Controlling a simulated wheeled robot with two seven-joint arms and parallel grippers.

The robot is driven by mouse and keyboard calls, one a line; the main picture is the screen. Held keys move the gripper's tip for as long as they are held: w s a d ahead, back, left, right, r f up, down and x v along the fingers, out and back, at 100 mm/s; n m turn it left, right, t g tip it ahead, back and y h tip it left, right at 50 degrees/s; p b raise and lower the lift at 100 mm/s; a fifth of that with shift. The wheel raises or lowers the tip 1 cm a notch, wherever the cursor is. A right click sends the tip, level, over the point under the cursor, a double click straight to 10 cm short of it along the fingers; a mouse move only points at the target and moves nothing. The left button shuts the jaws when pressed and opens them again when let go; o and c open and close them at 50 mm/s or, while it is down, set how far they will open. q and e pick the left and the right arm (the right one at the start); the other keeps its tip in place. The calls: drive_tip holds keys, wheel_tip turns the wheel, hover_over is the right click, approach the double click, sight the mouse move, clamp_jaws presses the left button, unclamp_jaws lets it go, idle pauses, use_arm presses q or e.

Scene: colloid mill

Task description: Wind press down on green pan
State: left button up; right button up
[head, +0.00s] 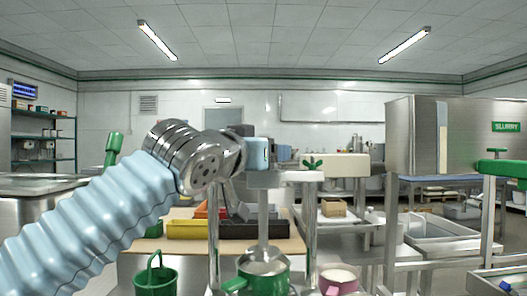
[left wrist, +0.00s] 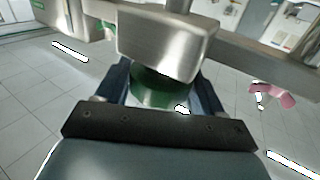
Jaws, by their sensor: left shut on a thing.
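The press (head: 311,225) is a metal frame with posts, a crossbar and a central shaft (head: 263,215). The green pan (head: 264,279) stands below the shaft. The shaft's round plate is at the pan's mouth; I cannot tell whether it touches anything inside. My left gripper (head: 271,152) is at the top of the press, shut on its winder, which is mostly hidden by the fingers. In the left wrist view, a metal block (left wrist: 165,45) fills the space just beyond my left gripper (left wrist: 163,84), with something green (left wrist: 160,88) behind it. My right gripper is not in view.
A pink pan (head: 338,280) stands right of the green pan. A green bucket (head: 155,278) is to the left. Yellow and black bins (head: 188,229) sit on a table behind the press. Metal benches and a sink (head: 440,236) are at the right.

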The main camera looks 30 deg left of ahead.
use_arm(q)
drive_tip(key=m+h+p, duration=0.1)
drive_tip(key=h, duration=0.1)
drive_tip(key=m+h, duration=0.1)
drive_tip(key=m+h+p, duration=0.1)
drive_tip(key=h, duration=0.1)
drive_tip(key=shift+r+m+g+h+p, duration=0.3)
drive_tip(key=shift+p, duration=0.05)
drive_tip(key=m+g+h, duration=0.1)
drive_tip(key=m+h, duration=0.1)
drive_tip(key=h, duration=0.1)
drive_tip(key=shift+f+p, duration=0.15)
drive_tip(key=shift+p, duration=0.25)
drive_tip(key=shift+f+m+g+h, duration=0.15)
drive_tip(key=shift+m+g+h, duration=0.6)
drive_tip(key=shift+h, duration=0.35)
drive_tip(key=o, duration=1)
drive_tip(key=shift+c, duration=0.2)
drive_tip(key=shift+s+a, duration=0.1)
drive_tip(key=b+v, duration=0.1)
drive_tip(key=v, duration=1.2)
drive_tip(key=shift+s+a, duration=0.2)
drive_tip(key=shift+a, duration=0.05)
drive_tip(key=shift+f, duration=0.15)
